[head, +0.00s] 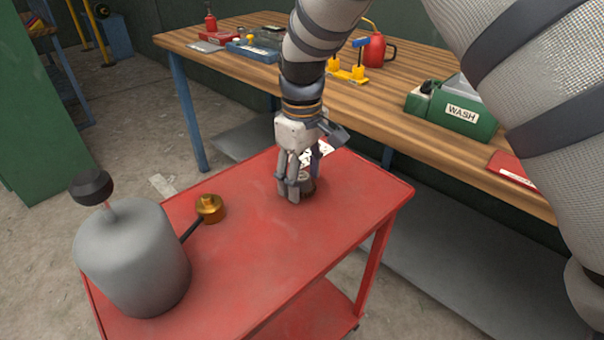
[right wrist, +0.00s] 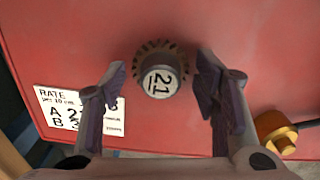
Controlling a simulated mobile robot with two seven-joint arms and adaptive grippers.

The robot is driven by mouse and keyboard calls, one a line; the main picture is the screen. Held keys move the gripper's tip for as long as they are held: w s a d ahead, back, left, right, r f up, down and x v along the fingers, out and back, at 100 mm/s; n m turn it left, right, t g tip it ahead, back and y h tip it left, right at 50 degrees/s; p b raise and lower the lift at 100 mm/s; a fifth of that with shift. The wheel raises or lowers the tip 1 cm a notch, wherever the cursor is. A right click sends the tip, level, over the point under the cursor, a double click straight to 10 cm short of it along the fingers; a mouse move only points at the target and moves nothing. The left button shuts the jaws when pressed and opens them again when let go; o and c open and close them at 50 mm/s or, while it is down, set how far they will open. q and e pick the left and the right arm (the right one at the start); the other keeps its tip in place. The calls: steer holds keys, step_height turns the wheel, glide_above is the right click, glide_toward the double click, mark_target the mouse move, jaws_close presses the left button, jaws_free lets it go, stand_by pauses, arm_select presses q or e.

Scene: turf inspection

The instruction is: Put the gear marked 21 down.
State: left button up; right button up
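The gear marked 21 (right wrist: 160,78) is a dark toothed gear with a pale hub that bears the number. It is on the red cart top (head: 345,205), seen from above in the right wrist view. My right gripper (right wrist: 160,85) is open, with one finger on each side of the gear and a visible gap on both sides. In the head view the right gripper (head: 295,190) points down low over the cart, and its fingers mostly hide the gear. My left gripper is not in view.
A white rate card (right wrist: 75,112) lies beside the gear, partly behind a finger. The wooden bench (head: 400,110) behind holds a green WASH box (head: 455,112).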

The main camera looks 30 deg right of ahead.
mark_target(302, 176)
steer(key=shift+r, duration=0.15)
step_height(302, 176, up, 12)
steer(key=shift+p, duration=0.3)
stand_by(0.4)
